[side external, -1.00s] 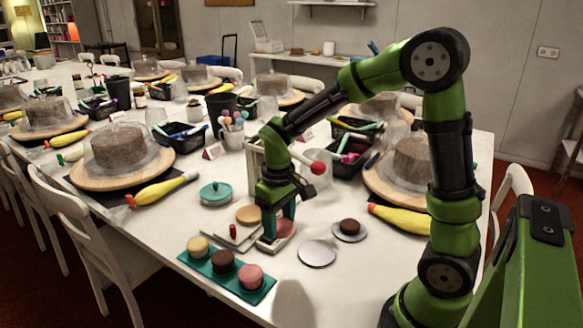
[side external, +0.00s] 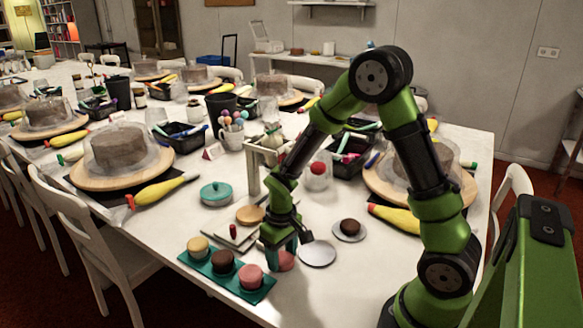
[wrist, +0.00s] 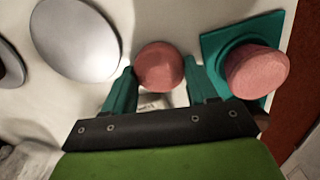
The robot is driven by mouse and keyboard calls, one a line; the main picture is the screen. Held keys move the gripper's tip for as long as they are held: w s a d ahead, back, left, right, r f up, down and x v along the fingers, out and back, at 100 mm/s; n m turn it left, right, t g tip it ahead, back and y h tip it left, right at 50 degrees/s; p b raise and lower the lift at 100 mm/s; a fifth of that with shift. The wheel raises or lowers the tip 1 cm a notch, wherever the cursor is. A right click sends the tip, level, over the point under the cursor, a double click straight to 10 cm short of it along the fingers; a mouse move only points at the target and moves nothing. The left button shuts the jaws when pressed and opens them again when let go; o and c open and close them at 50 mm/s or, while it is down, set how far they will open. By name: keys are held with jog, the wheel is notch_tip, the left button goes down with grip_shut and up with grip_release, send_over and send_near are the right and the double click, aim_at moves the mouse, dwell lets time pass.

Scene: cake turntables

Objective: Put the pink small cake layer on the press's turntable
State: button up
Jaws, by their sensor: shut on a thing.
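My gripper (side external: 280,257) is shut on a small round pink cake layer (side external: 286,261), low over the table between the teal tray and a bare silver disc (side external: 318,253). In the wrist view the pink layer (wrist: 159,66) sits between the two teal fingertips (wrist: 160,78). I cannot tell whether it touches the table.
The teal tray (side external: 213,271) holds yellow, brown and pink cakes close to the left of my gripper. A brown cake (side external: 349,227) stands on another silver disc to the right.

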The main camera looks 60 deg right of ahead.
jog(key=shift+f, duration=0.1)
jog(key=o, duration=0.8)
notch_tip(320, 180, up, 12)
notch_tip(320, 180, up, 7)
jog(key=t, duration=0.3)
send_over(282, 257)
jog(key=s+a, duration=0.3)
jog(key=s, duration=0.1)
jog(key=shift+w+d+f+m+y, duration=0.2)
jog(key=shift+d+m+y, duration=0.1)
jog(key=shift+m, duration=0.1)
jog(key=shift+o, duration=0.4)
jog(key=s+a+r+m+t+y, duration=0.1)
jog(key=s+a+r+t, duration=0.2)
jog(key=s, duration=0.4)
notch_tip(282, 257, up, 3)
jog(key=shift+s+a+f+t, duration=0.15)
jog(key=shift+a+f+t, duration=0.1)
jog(key=shift+t, duration=0.35)
